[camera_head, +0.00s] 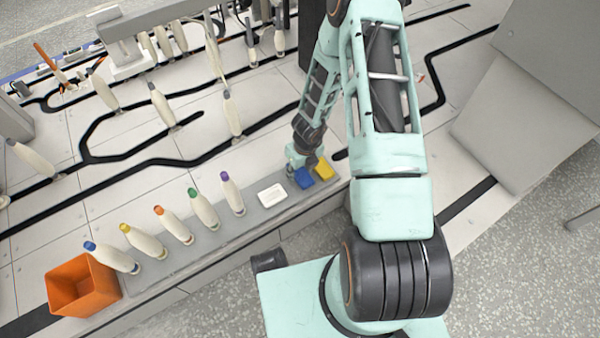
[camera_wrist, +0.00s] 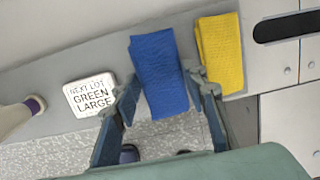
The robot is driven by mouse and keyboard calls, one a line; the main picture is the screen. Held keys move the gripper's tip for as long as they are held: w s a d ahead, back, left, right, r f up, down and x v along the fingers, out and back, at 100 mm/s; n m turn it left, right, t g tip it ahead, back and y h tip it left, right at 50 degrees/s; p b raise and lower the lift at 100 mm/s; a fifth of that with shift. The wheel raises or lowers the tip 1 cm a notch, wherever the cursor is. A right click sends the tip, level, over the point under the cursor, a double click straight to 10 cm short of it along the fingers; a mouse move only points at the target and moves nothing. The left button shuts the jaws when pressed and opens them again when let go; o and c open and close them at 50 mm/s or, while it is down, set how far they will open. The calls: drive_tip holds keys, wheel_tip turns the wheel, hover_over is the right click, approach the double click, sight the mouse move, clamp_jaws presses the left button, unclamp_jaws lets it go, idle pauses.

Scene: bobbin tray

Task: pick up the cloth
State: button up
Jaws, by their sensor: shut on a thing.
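A folded blue cloth (camera_wrist: 160,70) lies between the two fingers of my gripper (camera_wrist: 166,84) in the wrist view. The fingers are shut on its sides. In the head view the blue cloth (camera_head: 304,179) shows at the right end of the grey strip, partly beside my gripper (camera_head: 296,166). I cannot tell whether the cloth is off the surface.
A white card (camera_wrist: 90,95) reading "NEXT LOT GREEN LARGE" lies left of the blue cloth. Several bobbins with coloured tops stand farther left, the purple-topped one (camera_head: 232,194) nearest. An orange bin (camera_head: 82,287) stands at the far left. The front edge drops to the floor.

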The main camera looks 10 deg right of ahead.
drive_tip(key=s+a+r+p, duration=0.2)
drive_tip(key=s+a+r, duration=0.7)
drive_tip(key=s+r, duration=0.1)
drive_tip(key=shift+s+r, duration=0.25)
drive_tip(key=shift+s, duration=0.05)
drive_tip(key=shift+a, duration=0.1)
